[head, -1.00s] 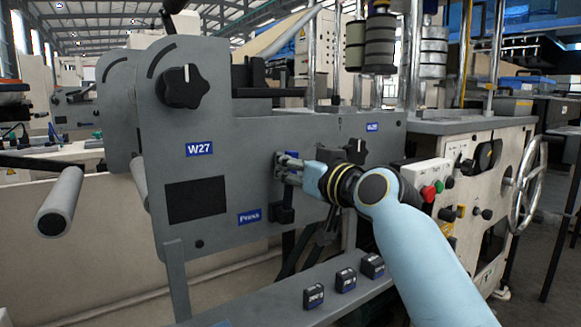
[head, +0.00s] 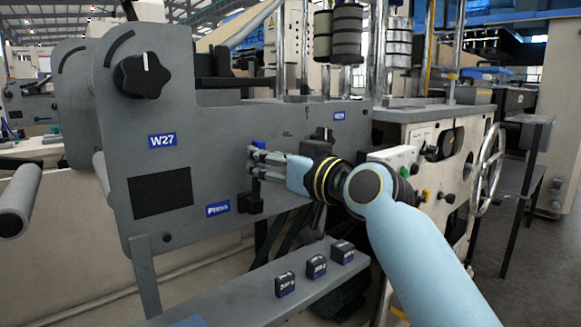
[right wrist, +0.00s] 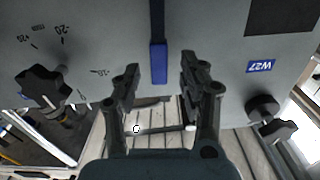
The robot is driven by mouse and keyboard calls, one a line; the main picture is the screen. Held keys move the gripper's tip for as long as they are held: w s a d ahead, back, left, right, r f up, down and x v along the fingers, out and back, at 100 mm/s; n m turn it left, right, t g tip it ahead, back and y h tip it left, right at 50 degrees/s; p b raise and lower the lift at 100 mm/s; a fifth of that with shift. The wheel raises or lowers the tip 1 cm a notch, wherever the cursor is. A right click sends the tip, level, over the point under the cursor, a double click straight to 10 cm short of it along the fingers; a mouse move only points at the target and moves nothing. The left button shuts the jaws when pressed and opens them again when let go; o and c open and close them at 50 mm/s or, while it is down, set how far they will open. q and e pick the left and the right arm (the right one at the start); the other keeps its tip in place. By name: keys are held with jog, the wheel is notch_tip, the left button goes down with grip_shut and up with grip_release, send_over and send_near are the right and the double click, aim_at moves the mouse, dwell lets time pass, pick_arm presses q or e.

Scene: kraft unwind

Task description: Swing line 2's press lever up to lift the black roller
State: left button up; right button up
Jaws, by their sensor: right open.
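The press lever shows in the right wrist view as a dark bar with a blue end (right wrist: 159,62). In the head view its blue end (head: 258,146) stands above a black block (head: 250,203), beside the blue Press label (head: 218,208). My right gripper (head: 257,164) is open by the blue end in the head view. In the right wrist view the open fingers (right wrist: 158,80) lie on both sides of the blue end, with a gap on each side. I cannot pick out the black roller for certain. My left gripper is not in view.
The grey side plate carries a W27 label (head: 162,140) and a black star knob (head: 142,76). Another black knob (head: 322,138) is close to my right wrist. Several small black blocks (head: 316,266) sit on the grey ledge below. A handwheel (head: 487,170) is at the right.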

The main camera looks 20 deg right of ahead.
jog(key=v, duration=0.8)
